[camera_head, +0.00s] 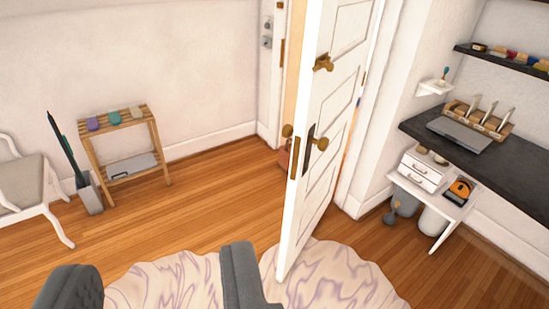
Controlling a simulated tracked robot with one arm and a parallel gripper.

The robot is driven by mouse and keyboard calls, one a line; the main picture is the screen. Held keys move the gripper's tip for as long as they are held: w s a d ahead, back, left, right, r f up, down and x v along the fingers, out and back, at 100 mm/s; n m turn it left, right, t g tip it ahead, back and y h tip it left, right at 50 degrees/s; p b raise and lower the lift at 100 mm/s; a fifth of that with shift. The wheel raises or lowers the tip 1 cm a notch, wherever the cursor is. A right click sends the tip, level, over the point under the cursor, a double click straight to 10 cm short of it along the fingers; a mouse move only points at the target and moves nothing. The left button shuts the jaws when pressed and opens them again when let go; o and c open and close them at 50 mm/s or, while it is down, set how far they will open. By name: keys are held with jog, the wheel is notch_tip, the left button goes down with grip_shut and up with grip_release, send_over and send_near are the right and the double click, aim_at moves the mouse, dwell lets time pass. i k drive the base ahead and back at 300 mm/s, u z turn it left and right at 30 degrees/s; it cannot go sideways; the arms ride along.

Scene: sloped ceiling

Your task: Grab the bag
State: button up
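A small reddish-brown object (284,158) sits on the floor behind the open door, near the far wall. It may be the bag, but the door edge covers part of it and I cannot tell for sure. No other clear bag shows. My gripper is not visible in this view.
The white door (325,110) stands open mid-view. Grey upholstered pieces (243,275) and (70,288) stand at the bottom by a pale rug (170,280). A wooden rack (122,140) and white chair (25,185) are left; a dark desk (500,170) is right. Floor left of the door is clear.

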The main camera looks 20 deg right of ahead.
aim_at(284, 153)
jog(key=u, duration=0.45)
jog(key=i, duration=1.25)
jog(key=u, duration=0.4)
jog(key=i, duration=1.25)
jog(key=z, duration=0.9)
jog(key=i, duration=1)
jog(key=z, duration=1.1)
jog(key=i, duration=0.35)
jog(key=z, duration=0.05)
jog(key=k, duration=0.85)
jog(key=z, duration=0.2)
jog(key=i, duration=0.85)
jog(key=u, duration=0.15)
